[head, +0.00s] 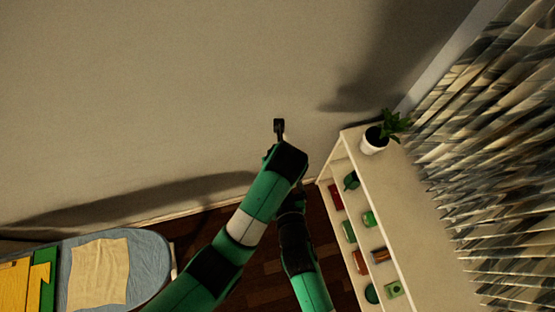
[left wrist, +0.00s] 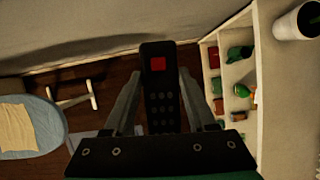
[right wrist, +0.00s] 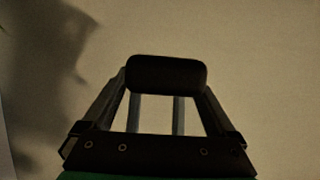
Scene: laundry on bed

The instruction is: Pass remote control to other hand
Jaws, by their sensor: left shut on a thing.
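The remote control (left wrist: 158,80) is dark, with a red button near its far end. In the left wrist view it stands lengthwise between the fingers of my left gripper (left wrist: 158,95), which is shut on it. In the right wrist view a dark rounded block (right wrist: 166,75), which looks like one end of the remote, sits between the widely spread fingers of my right gripper (right wrist: 166,92). I cannot tell whether those fingers touch it. In the head view a small dark piece (head: 279,126) shows beyond my left arm, which hides most of the right gripper.
A white shelf (head: 349,148) with small coloured items stands to the right, topped by a potted plant (head: 374,140). Patterned curtains (head: 500,160) hang beyond it. A blue ironing board (head: 148,275) with cloths is at lower left. The wall (head: 130,90) lies behind.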

